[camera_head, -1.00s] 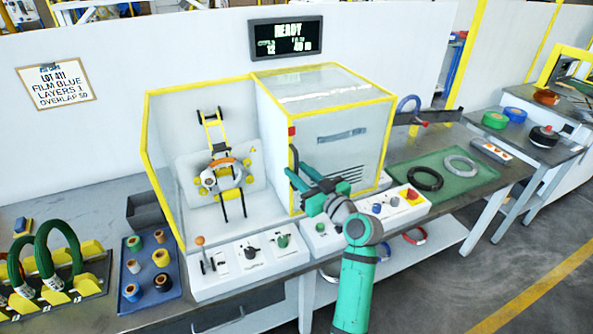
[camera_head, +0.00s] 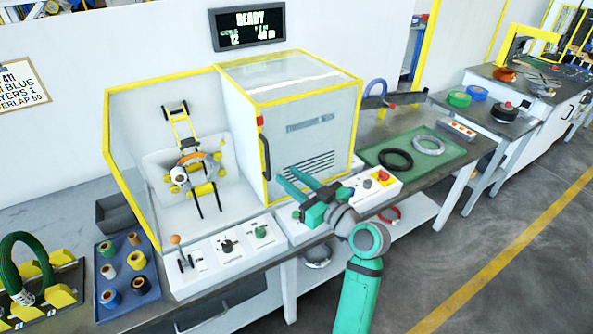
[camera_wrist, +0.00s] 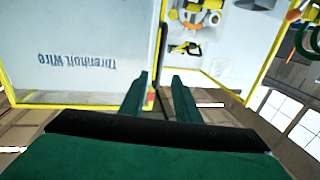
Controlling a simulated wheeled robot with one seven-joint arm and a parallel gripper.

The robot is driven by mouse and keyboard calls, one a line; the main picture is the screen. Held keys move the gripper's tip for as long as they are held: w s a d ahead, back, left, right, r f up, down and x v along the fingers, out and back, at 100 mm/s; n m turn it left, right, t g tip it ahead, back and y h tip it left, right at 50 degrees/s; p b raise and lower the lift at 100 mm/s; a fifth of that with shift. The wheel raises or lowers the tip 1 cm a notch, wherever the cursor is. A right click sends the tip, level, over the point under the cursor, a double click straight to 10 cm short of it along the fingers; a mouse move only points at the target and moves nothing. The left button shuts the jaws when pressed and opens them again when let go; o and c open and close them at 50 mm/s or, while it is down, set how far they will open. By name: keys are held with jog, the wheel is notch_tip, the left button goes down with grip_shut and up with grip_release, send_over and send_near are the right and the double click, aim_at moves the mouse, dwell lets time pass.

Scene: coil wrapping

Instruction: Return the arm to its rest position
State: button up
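My gripper (camera_head: 296,181) is a green parallel gripper on my green and grey arm, held in front of the wrapping machine's white door. Its two fingers stand apart with nothing between them. In the wrist view my gripper (camera_wrist: 160,90) also shows two separated green fingers pointing at the machine. The wrapping machine (camera_head: 308,125) has a yellow frame, and its door sits to the right of the open wrapping bay (camera_head: 190,165). I cannot tell whether the fingers touch the door.
A control panel (camera_head: 225,250) with a lever and knobs lies below the bay. A blue tray (camera_head: 105,295) of rolls is at left. A green mat (camera_head: 450,157) with black and grey rings is at right. The floor (camera_head: 500,220) on the right is clear.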

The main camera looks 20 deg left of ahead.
jog(key=shift+f, duration=0.15)
jog(key=s+d+f+m+t+h, duration=0.2)
jog(key=s+d+f+m+h, duration=0.15)
jog(key=f, duration=0.55)
jog(key=s+d+f+m+t+h, duration=0.2)
jog(key=f+m+t, duration=0.15)
jog(key=f, duration=0.45)
jog(key=s+d+f+m+h, duration=0.55)
jog(key=s+f, duration=0.35)
jog(key=s, duration=0.2)
jog(key=s+d+f+h, duration=0.1)
jog(key=s+d+h, duration=0.15)
jog(key=s, duration=0.45)
jog(key=s+d+f+h, duration=0.1)
jog(key=s+d+f, duration=0.1)
jog(key=s+d, duration=0.35)
jog(key=r+v, duration=0.2)
jog(key=v, duration=1.5)
jog(key=shift+r+n+t+h, duration=0.15)
jog(key=shift+n+t+h, duration=0.2)
jog(key=shift+h, duration=0.1)
jog(key=shift+w, duration=0.25)
